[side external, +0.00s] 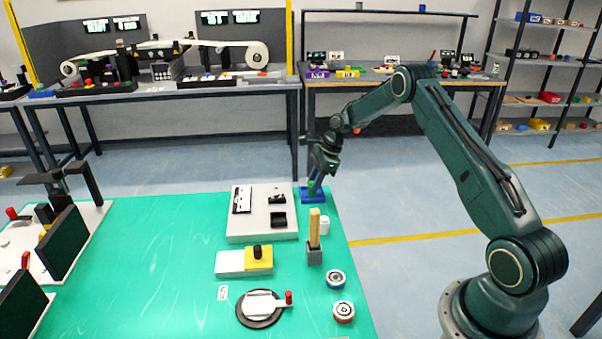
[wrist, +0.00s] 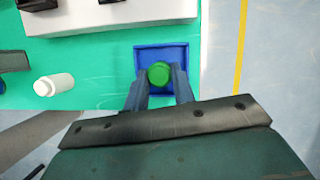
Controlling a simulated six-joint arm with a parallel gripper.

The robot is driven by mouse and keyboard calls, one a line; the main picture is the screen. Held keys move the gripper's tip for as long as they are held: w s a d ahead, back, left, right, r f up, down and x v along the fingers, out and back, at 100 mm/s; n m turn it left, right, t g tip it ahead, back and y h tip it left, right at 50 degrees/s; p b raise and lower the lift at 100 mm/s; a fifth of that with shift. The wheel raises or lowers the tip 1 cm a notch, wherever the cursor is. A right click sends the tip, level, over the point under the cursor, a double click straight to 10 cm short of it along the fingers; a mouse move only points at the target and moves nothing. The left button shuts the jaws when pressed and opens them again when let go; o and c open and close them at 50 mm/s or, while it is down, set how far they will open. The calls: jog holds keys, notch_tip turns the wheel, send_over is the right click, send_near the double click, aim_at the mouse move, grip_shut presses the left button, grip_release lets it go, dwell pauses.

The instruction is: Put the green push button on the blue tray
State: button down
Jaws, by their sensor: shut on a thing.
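The green push button (wrist: 158,73) is between the fingertips of my gripper (wrist: 157,82) in the wrist view, and the gripper is shut on it. In the side view the button (side external: 312,184) is a small green spot under my gripper (side external: 314,183). The blue tray (wrist: 140,58) lies at the far right corner of the green table, and the button appears over its inside. The tray also shows in the side view (side external: 306,200), directly below my gripper. I cannot tell whether the button touches the tray floor.
A white block with black parts (side external: 262,231) stands left of the tray. The table's right edge is close to the tray.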

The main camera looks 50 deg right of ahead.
jog(key=c, duration=1.2)
grip_release()
jog(key=shift+f, duration=0.1)
jog(key=shift+o, duration=0.2)
jog(key=v, duration=1.2)
